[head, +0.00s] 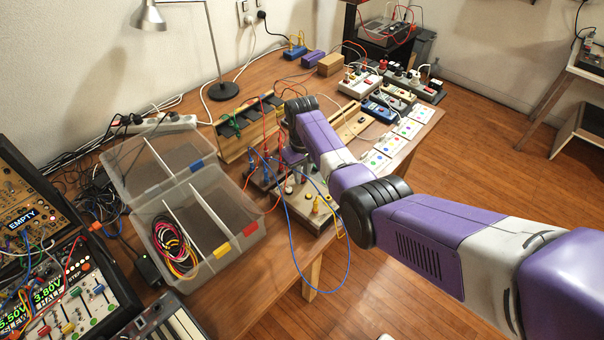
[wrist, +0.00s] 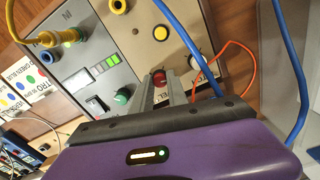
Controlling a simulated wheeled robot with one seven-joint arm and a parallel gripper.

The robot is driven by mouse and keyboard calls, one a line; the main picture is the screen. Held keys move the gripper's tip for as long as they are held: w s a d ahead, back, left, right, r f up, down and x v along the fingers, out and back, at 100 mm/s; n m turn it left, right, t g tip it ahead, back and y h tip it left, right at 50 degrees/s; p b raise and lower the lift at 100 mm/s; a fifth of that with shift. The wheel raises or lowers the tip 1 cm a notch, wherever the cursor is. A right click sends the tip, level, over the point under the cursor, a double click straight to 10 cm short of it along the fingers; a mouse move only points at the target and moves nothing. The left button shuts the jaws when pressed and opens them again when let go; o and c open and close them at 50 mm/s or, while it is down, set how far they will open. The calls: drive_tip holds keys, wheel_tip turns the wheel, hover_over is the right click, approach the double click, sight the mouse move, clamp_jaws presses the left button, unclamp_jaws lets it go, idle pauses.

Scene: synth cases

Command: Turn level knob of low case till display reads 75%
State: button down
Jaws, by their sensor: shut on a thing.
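The low case (head: 313,214) is a beige and grey panel box near the table's front edge. It fills the upper part of the wrist view (wrist: 130,28). Its small display (wrist: 105,62) is a strip with some segments lit green and part of it dark; I cannot read a percentage. My gripper (wrist: 163,84) is shut on a red-topped knob (wrist: 160,77) on this panel; the fingers hide the knob's sides and most of the label beside it. In the head view my arm partly covers the case.
A yellow plug (wrist: 45,40) and cable sit on the panel. A blue cable (wrist: 185,40) and an orange cable (wrist: 236,44) run close beside my gripper. A clear divided box (head: 240,243) stands left of the case. Several white cards (head: 390,145) lie to its right.

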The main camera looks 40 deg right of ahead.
drive_tip(key=shift+m, duration=0.9)
drive_tip(key=c, duration=1.3)
unclamp_jaws()
drive_tip(key=shift+r, duration=3.95)
